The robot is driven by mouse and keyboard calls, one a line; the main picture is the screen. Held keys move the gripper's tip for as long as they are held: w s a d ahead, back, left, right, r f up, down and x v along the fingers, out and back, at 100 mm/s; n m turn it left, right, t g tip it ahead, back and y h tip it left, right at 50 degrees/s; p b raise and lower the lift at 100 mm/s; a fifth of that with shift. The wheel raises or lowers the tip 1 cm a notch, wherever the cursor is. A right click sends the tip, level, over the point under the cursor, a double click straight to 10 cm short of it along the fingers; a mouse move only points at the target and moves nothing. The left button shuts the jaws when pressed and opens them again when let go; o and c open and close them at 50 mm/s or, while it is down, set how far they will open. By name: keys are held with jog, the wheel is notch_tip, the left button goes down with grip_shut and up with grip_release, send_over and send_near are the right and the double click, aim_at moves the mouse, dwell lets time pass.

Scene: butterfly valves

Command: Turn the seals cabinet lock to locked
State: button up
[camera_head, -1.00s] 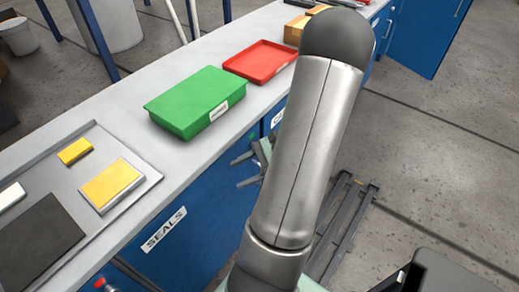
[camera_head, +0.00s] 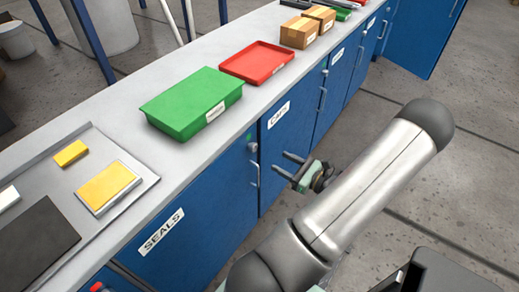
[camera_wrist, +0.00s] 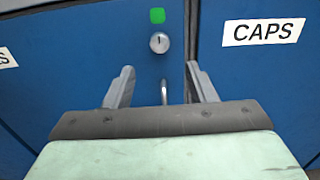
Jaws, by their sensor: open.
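The seals cabinet is a blue door (camera_head: 205,225) under the counter with a SEALS label (camera_head: 162,232). Its round silver lock (camera_wrist: 159,42) is near the door's upper right edge, with a dark slot that looks vertical. A green marker (camera_wrist: 157,15) is just above it. The lock also shows small in the head view (camera_head: 252,147). A silver bar handle (camera_wrist: 164,92) hangs below the lock. My gripper (camera_head: 279,163) is open and empty, in front of the cabinets and apart from the lock. In the wrist view, its fingertips (camera_wrist: 159,68) flank the handle, below the lock.
The CAPS door (camera_wrist: 262,90) adjoins on the right. On the counter (camera_head: 140,150) are a green bin (camera_head: 190,105), a red tray (camera_head: 257,63), boxes (camera_head: 299,32) and a grey tray (camera_head: 120,206) with yellow blocks.

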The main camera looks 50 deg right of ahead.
aim_at(256, 148)
jog(key=w, duration=1)
jog(key=shift+a+p, duration=0.1)
jog(key=shift+p, duration=0.25)
jog(key=shift+c, duration=0.3)
jog(key=c, duration=0.9)
